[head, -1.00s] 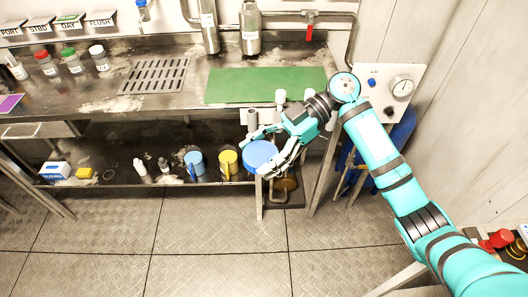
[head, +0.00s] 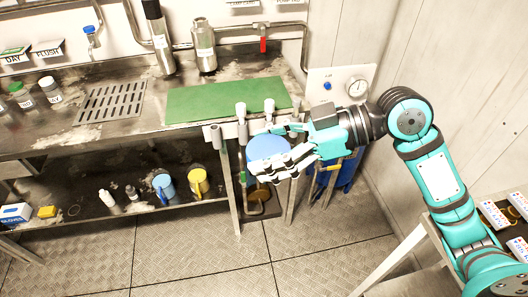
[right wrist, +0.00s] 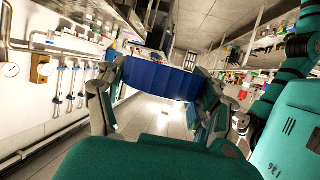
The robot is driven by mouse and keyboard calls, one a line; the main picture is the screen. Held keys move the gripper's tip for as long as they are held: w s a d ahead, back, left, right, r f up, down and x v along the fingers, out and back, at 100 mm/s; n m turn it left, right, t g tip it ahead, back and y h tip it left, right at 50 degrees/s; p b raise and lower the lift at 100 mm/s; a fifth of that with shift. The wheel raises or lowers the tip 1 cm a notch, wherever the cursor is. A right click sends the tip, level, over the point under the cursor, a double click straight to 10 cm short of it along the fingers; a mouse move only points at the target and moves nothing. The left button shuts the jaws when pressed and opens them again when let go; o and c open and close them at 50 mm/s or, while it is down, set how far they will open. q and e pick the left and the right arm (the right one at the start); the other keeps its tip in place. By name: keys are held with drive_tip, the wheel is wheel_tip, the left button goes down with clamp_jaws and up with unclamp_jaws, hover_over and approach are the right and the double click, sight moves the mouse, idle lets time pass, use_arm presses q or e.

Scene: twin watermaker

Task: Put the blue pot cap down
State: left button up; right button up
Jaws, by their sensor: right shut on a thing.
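The blue pot cap (head: 265,149) is a round, flat-topped disc. My right gripper (head: 268,155) is shut on it and holds it in front of the bench's right end, just below the green mat as seen in the head view. Its fingers cover part of the cap. In the right wrist view the cap (right wrist: 158,78) shows as a blue ribbed band between the fingers. My left gripper is not in view.
A green mat (head: 220,98) lies bare on the metal bench, left of a wall panel with a gauge (head: 357,88). A blue mug-like pot (head: 163,187) and a yellow one (head: 199,184) stand on the lower shelf.

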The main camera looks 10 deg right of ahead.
drive_tip(key=w+a+m+t+h, duration=0.2)
drive_tip(key=w+a+m+t, duration=0.2)
drive_tip(key=w+a, duration=0.45)
drive_tip(key=s+d+f+n+g, duration=0.2)
drive_tip(key=s+f+n+g, duration=0.1)
drive_tip(key=f+n+g, duration=0.35)
drive_tip(key=s+d+f+n+g, duration=0.2)
drive_tip(key=f+n+g, duration=0.4)
drive_tip(key=g, duration=0.2)
drive_tip(key=s+d+m+t, duration=0.2)
drive_tip(key=d+m+t, duration=1)
drive_tip(key=d+t, duration=0.2)
drive_tip(key=shift+r+m+t, duration=0.25)
drive_tip(key=shift+m+t, duration=0.1)
drive_tip(key=shift+t, duration=0.1)
drive_tip(key=shift+d, duration=0.1)
